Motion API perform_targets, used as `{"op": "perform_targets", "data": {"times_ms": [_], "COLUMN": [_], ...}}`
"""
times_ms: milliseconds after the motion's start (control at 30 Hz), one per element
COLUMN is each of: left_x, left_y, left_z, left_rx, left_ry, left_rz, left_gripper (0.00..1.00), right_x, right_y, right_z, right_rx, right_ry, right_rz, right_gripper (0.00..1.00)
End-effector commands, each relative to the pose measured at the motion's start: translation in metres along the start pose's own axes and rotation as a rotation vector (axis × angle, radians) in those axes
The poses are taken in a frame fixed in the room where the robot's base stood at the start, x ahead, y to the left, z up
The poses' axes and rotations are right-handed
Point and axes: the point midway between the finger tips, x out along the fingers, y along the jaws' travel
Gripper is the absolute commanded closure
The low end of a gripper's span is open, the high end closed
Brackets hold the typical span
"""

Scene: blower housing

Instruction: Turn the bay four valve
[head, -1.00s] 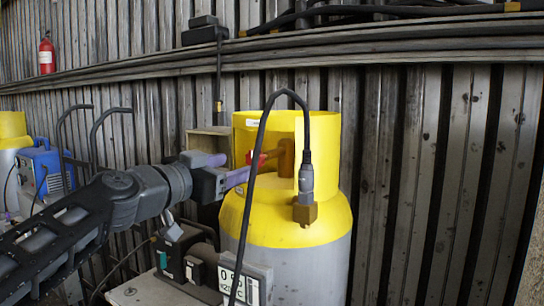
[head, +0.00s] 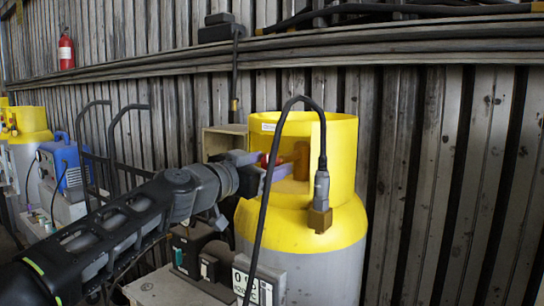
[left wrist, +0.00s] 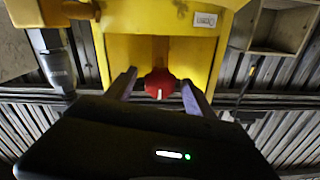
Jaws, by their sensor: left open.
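The valve has a red knob (left wrist: 160,83) with a white mark, set inside the yellow collar (left wrist: 118,52) of a gas cylinder. In the head view a little of the red knob (head: 264,160) shows behind my gripper, near the brass valve body. My left gripper (head: 268,164) reaches into the collar's opening from the left. In the left wrist view its two purple fingers (left wrist: 160,92) are open, one on each side of the knob. Gaps show between knob and fingers there; I cannot tell how deep the tips reach. My right gripper is not in view.
A black hose (head: 258,190) loops up in front of the cylinder to a brass fitting (head: 320,219) on its collar. A meter box (head: 259,284) stands below my arm. A blue machine (head: 62,168) and another yellow-topped cylinder (head: 30,122) stand at left.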

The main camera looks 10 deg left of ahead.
Motion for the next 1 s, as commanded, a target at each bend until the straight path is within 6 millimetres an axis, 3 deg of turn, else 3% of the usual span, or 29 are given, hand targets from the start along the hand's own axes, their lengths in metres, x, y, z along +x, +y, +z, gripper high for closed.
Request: {"op": "perform_targets", "data": {"times_ms": [167, 433, 1000], "left_x": [0.0147, 0.0155, 0.0153], "left_y": [0.0003, 0.0002, 0.0], "left_z": [-0.0009, 0.0001, 0.0002], "left_rx": [0.0, 0.0, 0.0], "left_ry": [0.0, 0.001, 0.0], "left_rz": [0.001, 0.0, -0.001], "left_gripper": [0.37, 0.37, 0.83], "right_x": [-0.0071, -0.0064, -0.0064], "right_y": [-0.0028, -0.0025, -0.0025], "right_z": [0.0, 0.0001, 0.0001], "right_rx": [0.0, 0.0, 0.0], "right_ry": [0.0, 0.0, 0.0], "right_rz": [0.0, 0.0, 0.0], "right_gripper": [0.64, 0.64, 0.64]}}
